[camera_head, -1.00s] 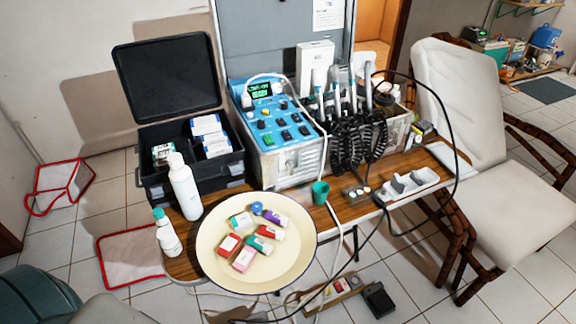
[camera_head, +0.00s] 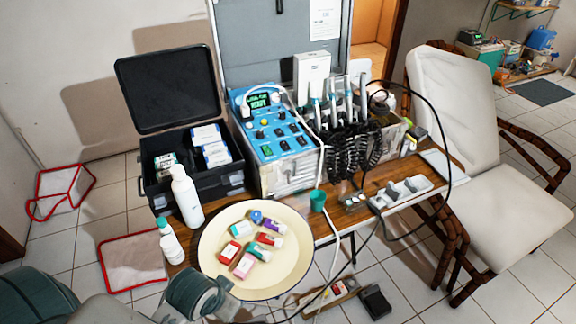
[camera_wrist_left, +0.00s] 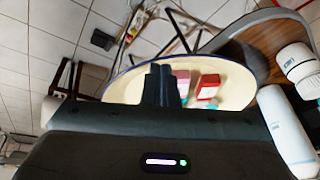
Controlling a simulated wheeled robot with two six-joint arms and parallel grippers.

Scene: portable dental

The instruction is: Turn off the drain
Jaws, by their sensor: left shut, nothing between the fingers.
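The dental unit's blue control panel (camera_head: 275,128) stands open-faced on the wooden table, with a lit green display (camera_head: 260,101), several knobs and several dark switches. I cannot tell which control is for the drain; the labels are too small. My left gripper (camera_wrist_left: 160,85) shows in the left wrist view, its dark fingers together and empty in front of the cream plate. Part of my left arm shows low in the head view, beside the plate's lower left edge and well apart from the panel. My right gripper is not in view.
The cream plate (camera_head: 222,264) with several small boxes stands in front of the panel. White bottles (camera_head: 186,198) and an open black case (camera_head: 165,197) stand left. Handpieces with coiled black hoses (camera_head: 355,148), a green cup (camera_head: 318,200) and a looping cable are at the right.

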